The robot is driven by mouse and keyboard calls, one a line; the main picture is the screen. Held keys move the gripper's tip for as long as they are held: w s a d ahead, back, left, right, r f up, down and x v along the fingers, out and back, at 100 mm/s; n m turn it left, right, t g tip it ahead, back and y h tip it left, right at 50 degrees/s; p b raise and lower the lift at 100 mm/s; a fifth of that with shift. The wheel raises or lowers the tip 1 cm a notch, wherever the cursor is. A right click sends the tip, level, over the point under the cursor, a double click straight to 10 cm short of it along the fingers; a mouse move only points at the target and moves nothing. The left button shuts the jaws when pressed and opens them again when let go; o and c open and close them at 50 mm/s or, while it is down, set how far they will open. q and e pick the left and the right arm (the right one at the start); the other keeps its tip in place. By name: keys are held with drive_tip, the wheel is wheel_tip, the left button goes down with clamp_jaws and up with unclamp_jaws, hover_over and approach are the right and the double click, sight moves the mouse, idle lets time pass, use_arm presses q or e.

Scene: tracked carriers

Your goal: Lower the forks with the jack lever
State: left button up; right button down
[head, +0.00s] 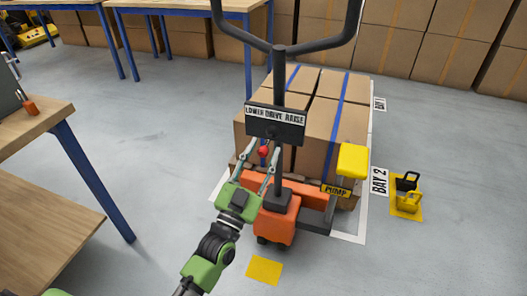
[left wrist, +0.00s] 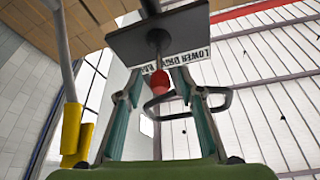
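The orange pallet jack (head: 277,222) stands in front of a pallet of strapped boxes (head: 335,118); its forks are hidden. Its dark control plate (head: 275,124) on the black handle column reads LOWER DRIVE RAISE. The jack lever's red knob (head: 263,152) hangs just below that plate. In the left wrist view the knob (left wrist: 159,82) hangs on a short dark stem. My left gripper (head: 262,149) is open, with one finger on each side of the knob and gaps visible in the wrist view.
A yellow pedal (head: 352,160) with a PUMP label sticks up at the jack's right. A workbench (head: 35,120) stands at the left. A yellow floor plate (head: 407,205) with black and yellow blocks lies beside the BAY 2 sign (head: 379,181). Open floor surrounds the jack's front.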

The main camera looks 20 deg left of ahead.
use_arm(q)
drive_tip(key=shift+w+r, duration=0.15)
drive_tip(key=shift+w, duration=0.25)
clamp_jaws()
